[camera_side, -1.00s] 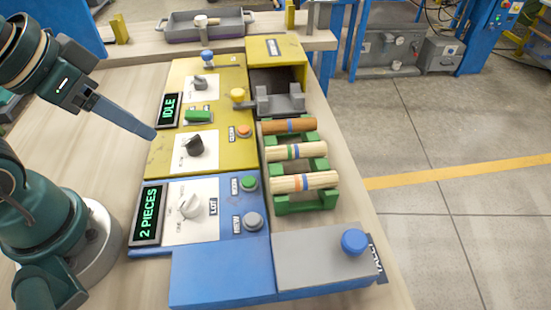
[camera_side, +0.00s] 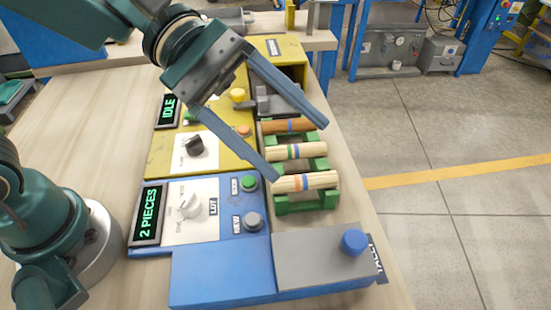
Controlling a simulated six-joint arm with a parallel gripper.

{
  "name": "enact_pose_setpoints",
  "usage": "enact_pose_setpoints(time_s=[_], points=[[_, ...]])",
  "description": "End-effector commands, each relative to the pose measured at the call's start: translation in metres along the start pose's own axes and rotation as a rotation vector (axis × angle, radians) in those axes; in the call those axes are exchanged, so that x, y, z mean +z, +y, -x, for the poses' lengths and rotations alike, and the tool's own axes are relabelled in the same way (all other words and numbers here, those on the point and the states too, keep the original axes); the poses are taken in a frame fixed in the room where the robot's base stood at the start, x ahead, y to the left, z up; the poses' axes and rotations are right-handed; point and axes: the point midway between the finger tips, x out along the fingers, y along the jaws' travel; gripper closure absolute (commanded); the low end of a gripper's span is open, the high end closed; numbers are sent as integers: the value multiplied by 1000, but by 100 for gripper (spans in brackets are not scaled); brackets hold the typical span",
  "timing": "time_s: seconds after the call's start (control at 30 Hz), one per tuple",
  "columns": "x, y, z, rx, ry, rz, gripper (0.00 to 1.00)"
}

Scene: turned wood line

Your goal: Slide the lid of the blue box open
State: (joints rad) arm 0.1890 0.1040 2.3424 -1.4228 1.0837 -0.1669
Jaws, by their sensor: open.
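The blue box (camera_side: 222,272) stands at the front of the table. Its grey lid (camera_side: 310,262) covers the right part and carries a round blue knob (camera_side: 354,241) near its right end. My gripper (camera_side: 299,150) is open with its two long blue-grey fingers spread wide. In the picture the fingers lie over and beside the turned wood pieces (camera_side: 306,182) in their green rack (camera_side: 283,206), above and behind the lid. I cannot tell its exact height. Nothing is between the fingers that I can see as held. The inside of the box is hidden.
Behind the box are a blue panel with a "2 PIECES" display (camera_side: 148,213), a dial (camera_side: 191,206) and buttons, and a yellow panel (camera_side: 165,157) reading IDLE. A grey fixture (camera_side: 275,103) stands behind the rack. Bare table lies left of the panels.

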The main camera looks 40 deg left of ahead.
Motion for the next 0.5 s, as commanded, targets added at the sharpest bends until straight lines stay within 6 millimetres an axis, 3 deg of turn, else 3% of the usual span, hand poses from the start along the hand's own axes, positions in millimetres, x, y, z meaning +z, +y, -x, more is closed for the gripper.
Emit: enact_pose_setpoints(time_s=[0.23, 0.4, 0.5], points=[[-54, 7, -49, 71, -90, 421, 28], [-81, -15, -75, 42, -80, 568, 28], [-87, -28, -84, 7, -74, 598, 28]])
